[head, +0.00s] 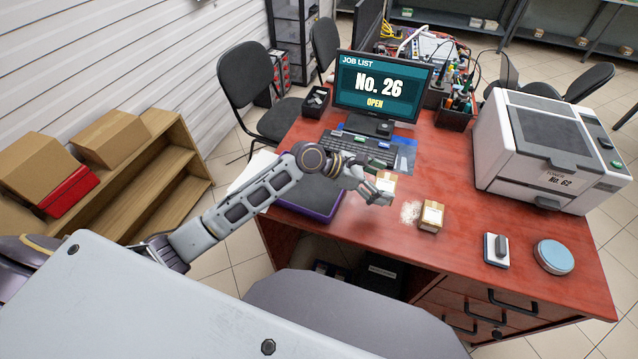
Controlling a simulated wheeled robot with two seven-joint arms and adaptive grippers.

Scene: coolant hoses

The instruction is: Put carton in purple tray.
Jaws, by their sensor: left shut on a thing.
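A small tan carton (387,181) shows at the fingers of my left gripper (381,190), partly hidden by them. The gripper is shut on it above the red-brown desk, to the right of the purple tray. The purple tray (322,214) lies at the desk's left front edge, partly covered by my left forearm; the part of its inside that shows looks dark and empty. A second small carton (431,216) with a pale label stands on the desk just right of the gripper, beside a patch of white bits. My right gripper is not in view.
A keyboard (355,149) and monitor (378,88) stand behind the gripper. A printer (548,150) fills the right side. A switch box (496,250) and a round blue-topped tin (553,256) sit at the front right. A chair back (345,315) stands before the desk.

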